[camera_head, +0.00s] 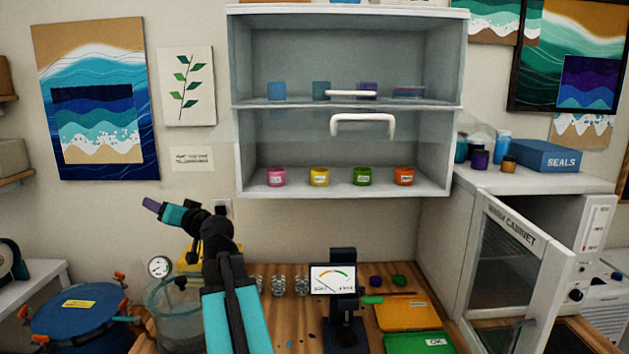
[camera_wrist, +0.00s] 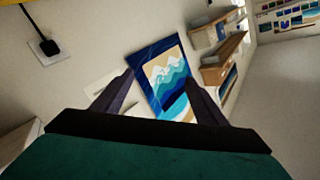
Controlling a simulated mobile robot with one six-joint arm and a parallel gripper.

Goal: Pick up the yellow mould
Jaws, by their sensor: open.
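A flat, orange-yellow tray-like piece (camera_head: 408,313) lies on the wooden bench, right of the dial stand; it is the likeliest yellow mould, but I cannot be sure. A green one (camera_head: 420,344) with an "OK" label lies just in front of it. My gripper (camera_head: 150,205) is raised at the left in the head view, pointing left toward the wall and well away from the bench pieces. In the wrist view my gripper (camera_wrist: 160,83) has its two fingers apart with nothing between them. Neither flat piece shows in the wrist view.
A dial stand (camera_head: 344,300), glass cups (camera_head: 278,285) and a glass chamber (camera_head: 175,310) stand on the bench. A yellow object (camera_head: 190,258) is partly hidden behind my arm. A wall cabinet (camera_head: 345,188) holds coloured jars. A white cabinet's open door (camera_head: 520,265) is at the right.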

